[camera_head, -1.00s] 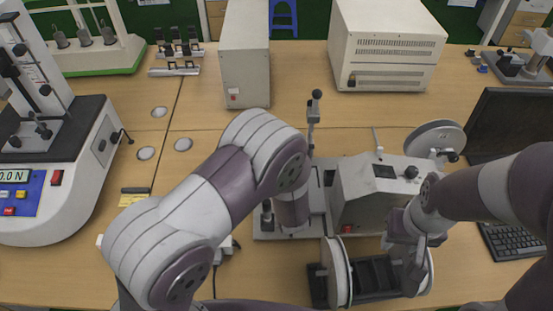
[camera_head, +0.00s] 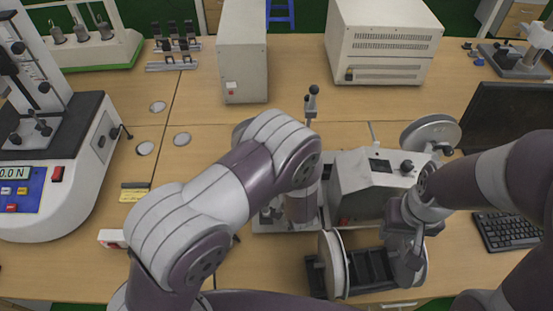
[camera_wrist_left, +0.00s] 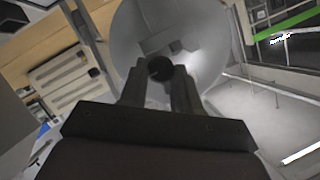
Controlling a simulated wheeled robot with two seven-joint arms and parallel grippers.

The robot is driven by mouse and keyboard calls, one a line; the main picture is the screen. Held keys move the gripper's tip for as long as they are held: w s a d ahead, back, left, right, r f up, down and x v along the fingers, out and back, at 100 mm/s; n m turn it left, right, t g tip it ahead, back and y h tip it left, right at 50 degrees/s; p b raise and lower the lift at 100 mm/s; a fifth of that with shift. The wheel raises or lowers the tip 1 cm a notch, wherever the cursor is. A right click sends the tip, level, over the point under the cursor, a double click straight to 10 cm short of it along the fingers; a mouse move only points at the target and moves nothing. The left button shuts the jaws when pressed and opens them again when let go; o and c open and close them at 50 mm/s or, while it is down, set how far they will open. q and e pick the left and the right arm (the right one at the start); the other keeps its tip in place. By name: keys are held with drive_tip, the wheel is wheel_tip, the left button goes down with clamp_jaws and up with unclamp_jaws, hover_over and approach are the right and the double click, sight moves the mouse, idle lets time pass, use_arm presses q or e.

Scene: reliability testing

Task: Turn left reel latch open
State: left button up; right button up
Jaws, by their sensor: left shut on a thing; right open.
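The reel stand (camera_head: 375,269) is at the front of the table, with a pale disc reel (camera_head: 334,266) on its left side. In the left wrist view, a large grey disc (camera_wrist_left: 205,35) fills the upper middle, with a latch bar and a dark round knob (camera_wrist_left: 160,68) at its centre. My left gripper (camera_wrist_left: 160,83) is shut on the latch at this knob. In the head view, my left arm hides that gripper. My right gripper (camera_head: 411,268) is open at the right side of the reel stand, in front of its right disc; its exact contact is unclear.
A white machine (camera_head: 365,195) with a second disc (camera_head: 430,133) stands just behind the reel stand. A monitor (camera_head: 505,115) and keyboard (camera_head: 508,230) are at the right. A tester (camera_head: 55,165) is at the left. White boxes (camera_head: 385,42) stand at the back.

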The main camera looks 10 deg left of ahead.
use_arm(q)
drive_tip(key=o, duration=1.1)
drive_tip(key=shift+c, duration=0.2)
drive_tip(key=b+v, duration=0.1)
drive_tip(key=v, duration=1.1)
drive_tip(key=shift+s+d, duration=0.2)
drive_tip(key=shift+s, duration=0.1)
drive_tip(key=shift+r, duration=0.1)
